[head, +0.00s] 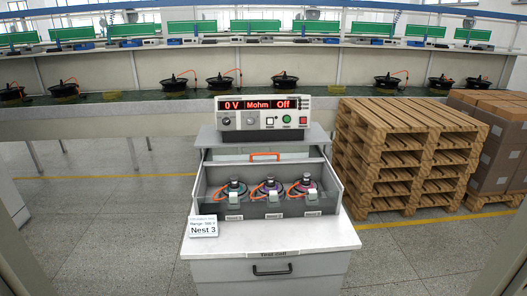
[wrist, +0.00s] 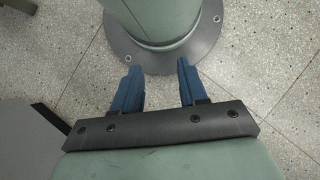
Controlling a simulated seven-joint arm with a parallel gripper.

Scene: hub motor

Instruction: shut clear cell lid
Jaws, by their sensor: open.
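The test cell (head: 335,206) is a grey box on a cabinet in the head view, and its inside is in plain view. Its clear lid (head: 230,157) seems to stand raised at the back, with an orange handle (head: 265,154) at its top middle. The panel is hard to make out. Three hub motors with orange leads sit in the nests inside: left (head: 234,188), middle (head: 269,187) and right (head: 304,187). My gripper (wrist: 156,72) shows only in the wrist view. Its two blue fingers are apart and empty over the floor, with no cell or lid in that view.
A tester (head: 263,116) reading "0 V Mohm Off" stands behind the cell. A "Nest 3" card (head: 203,226) stands at the front left. Wooden pallets (head: 405,155) and cartons (head: 492,140) are at right. A long bench (head: 120,115) with more motors runs behind.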

